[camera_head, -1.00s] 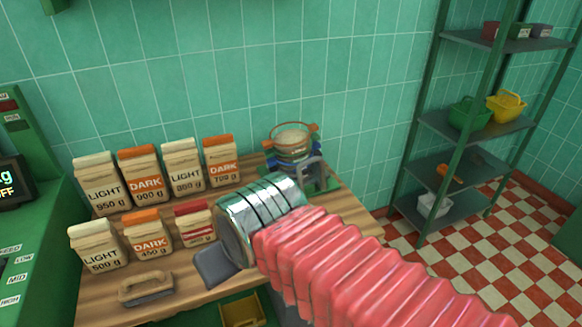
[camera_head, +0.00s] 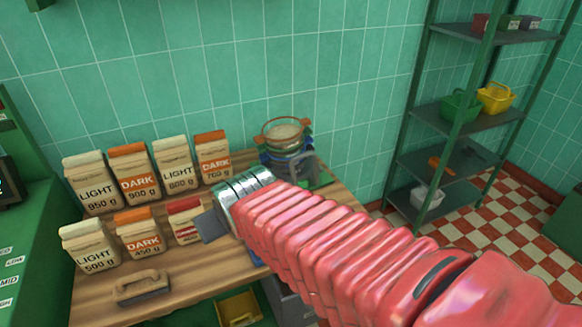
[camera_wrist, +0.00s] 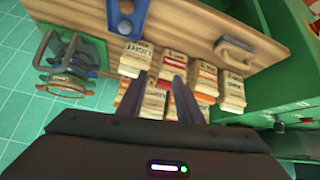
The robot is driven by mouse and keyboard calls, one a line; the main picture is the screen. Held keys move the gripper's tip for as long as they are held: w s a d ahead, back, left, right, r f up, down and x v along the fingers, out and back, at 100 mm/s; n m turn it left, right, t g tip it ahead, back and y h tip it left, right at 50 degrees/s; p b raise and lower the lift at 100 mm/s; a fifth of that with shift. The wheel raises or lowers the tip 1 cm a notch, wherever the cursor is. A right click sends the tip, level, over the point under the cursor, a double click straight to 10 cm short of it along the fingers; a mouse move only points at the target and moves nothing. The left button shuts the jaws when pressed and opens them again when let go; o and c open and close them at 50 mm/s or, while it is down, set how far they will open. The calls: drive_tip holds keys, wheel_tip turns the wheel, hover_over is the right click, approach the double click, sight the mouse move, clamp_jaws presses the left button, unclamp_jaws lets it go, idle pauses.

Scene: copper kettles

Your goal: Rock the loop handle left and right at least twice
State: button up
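The loop handle (camera_head: 139,284) appears to be the beige grip on a grey-based tool near the counter's front edge, at the lower left of the head view. It also shows in the wrist view (camera_wrist: 236,50), at upper right. My gripper (camera_head: 207,227) is above the counter by the coffee bags, to the right of the tool and apart from it. In the wrist view, its two fingers (camera_wrist: 168,80) stand apart with nothing visibly held between them. The bags lie beyond the fingertips. My silver wrist and pink arm hide part of the counter.
Several light and dark bags (camera_head: 140,178) stand in two rows behind the tool. Stacked sieves (camera_head: 284,140) stand at the back right. A blue piece (camera_wrist: 127,18) shows at the top of the wrist view. A yellow bin (camera_head: 238,308) is below the counter edge.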

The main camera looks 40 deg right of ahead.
drive_tip(key=w+d+f+t+h, duration=0.1)
drive_tip(key=w+d+f+t, duration=0.15)
drive_tip(key=w+d, duration=0.45)
drive_tip(key=m+t+h, duration=0.3)
drive_tip(key=t+h, duration=0.3)
approach(291, 167)
drive_tip(key=f, duration=0.1)
drive_tip(key=d+f, duration=0.1)
drive_tip(key=f, duration=0.1)
drive_tip(key=shift+w+d+f, duration=0.1)
drive_tip(key=shift+w+f, duration=0.1)
drive_tip(key=shift+f, duration=0.1)
drive_tip(key=x, duration=1.3)
drive_tip(key=shift+w+d, duration=0.2)
drive_tip(key=shift+w, duration=0.1)
drive_tip(key=shift+c, duration=0.5)
